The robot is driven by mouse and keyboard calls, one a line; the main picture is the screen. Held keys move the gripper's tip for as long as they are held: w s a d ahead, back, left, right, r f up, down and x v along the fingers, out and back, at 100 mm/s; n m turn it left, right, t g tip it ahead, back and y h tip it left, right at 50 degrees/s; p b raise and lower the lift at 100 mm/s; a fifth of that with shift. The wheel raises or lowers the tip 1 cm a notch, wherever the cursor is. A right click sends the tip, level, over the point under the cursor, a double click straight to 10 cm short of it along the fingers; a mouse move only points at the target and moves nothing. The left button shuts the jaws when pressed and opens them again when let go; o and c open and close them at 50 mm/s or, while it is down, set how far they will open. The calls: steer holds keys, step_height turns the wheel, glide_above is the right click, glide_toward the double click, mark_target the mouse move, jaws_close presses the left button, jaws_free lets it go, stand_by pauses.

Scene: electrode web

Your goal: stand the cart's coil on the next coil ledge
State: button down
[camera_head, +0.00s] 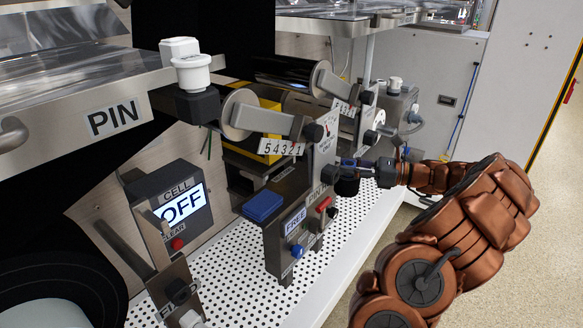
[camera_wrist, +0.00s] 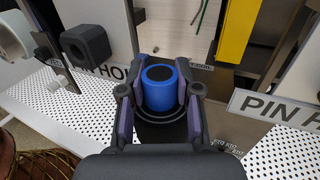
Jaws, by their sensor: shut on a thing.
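My gripper (camera_wrist: 160,88) is shut on a blue coil (camera_wrist: 157,94) with a dark top. The coil is upright between the purple-lined fingers. Below it is a dark round surface with pale rings (camera_wrist: 163,121), apparently a coil ledge; I cannot tell whether the coil touches it. In the head view my gripper (camera_head: 364,167) is beside the right side of a grey machine post (camera_head: 318,160). A little blue of the coil (camera_head: 347,162) shows there, above a dark part (camera_head: 347,187); the fingers mostly hide it. The cart is not identifiable.
A "FREE" panel (camera_head: 295,222) and a blue block (camera_head: 263,206) are left of my gripper. A cell box reading "OFF" (camera_head: 183,205) stands further left. Grey rollers (camera_head: 240,114) stick out above. A perforated white shelf (camera_head: 345,238) lies below. In the wrist view a yellow bar (camera_wrist: 239,45) stands behind.

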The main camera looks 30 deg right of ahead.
steer(key=shift+w+a+f+b, duration=0.6)
steer(key=shift+w+a+b, duration=0.35)
steer(key=shift+w, duration=1.65)
steer(key=shift+w+a+f+b, duration=0.55)
steer(key=shift+w+a+b, duration=0.35)
steer(key=shift+w, duration=1.75)
steer(key=shift+w+a+f+b, duration=0.6)
steer(key=shift+w+a+b, duration=0.35)
steer(key=shift+w, duration=1.65)
steer(key=shift+d, duration=0.1)
steer(key=c, duration=0.8)
jaws_free()
steer(key=shift+f, duration=0.1)
